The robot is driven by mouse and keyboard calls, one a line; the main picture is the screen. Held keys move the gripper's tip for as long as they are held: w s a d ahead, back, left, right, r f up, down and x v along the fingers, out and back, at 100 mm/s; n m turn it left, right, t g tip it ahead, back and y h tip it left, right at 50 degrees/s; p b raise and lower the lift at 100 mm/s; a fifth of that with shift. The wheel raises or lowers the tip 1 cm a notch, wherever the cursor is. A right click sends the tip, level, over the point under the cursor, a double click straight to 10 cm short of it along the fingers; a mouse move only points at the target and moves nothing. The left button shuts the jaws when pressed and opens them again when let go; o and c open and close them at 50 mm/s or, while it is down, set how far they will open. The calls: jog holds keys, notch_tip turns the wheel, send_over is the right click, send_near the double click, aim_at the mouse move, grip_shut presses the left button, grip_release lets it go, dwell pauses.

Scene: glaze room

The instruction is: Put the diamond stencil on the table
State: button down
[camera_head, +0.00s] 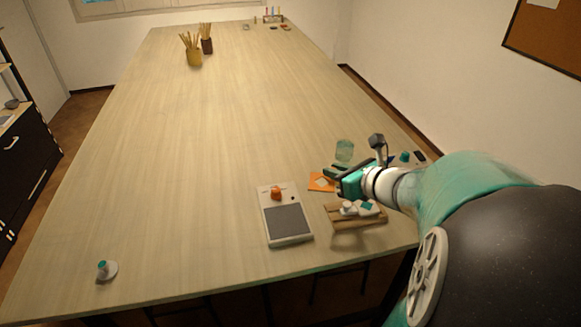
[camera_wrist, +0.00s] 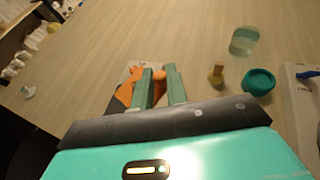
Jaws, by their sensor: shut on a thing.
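The stencil (camera_head: 313,187) is a flat orange sheet with a pale diamond-shaped opening showing in the head view. My gripper (camera_head: 338,179) is shut on its right side and holds it over the right part of the table (camera_head: 180,150). In the wrist view, orange parts of the stencil (camera_wrist: 123,95) show left of and between the two green fingers of my gripper (camera_wrist: 159,80). The fingers hide part of it. I cannot tell how high it is above the tabletop.
A scale (camera_head: 288,222) bearing an orange lump (camera_head: 276,193) stands left of my gripper. A wooden rack (camera_head: 345,224) with small items is in front. A glass jar (camera_head: 344,150) and teal bowl (camera_wrist: 259,81) are nearby. The table's left and middle are mostly clear.

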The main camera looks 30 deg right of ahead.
jog(key=w+d+f, duration=0.3)
jog(key=w+f, duration=0.1)
jog(key=w, duration=0.3)
send_over(321, 182)
jog(key=f, duration=0.5)
jog(key=shift+s+a+f, duration=0.15)
jog(key=shift+s, duration=0.2)
jog(key=shift+w+f, duration=0.15)
jog(key=shift+f, duration=0.8)
jog(key=shift+w+f, duration=0.15)
jog(key=shift+f, duration=0.75)
jog(key=shift+f, duration=0.15)
jog(key=c, duration=1.5)
grip_release()
jog(key=shift+o, duration=0.6)
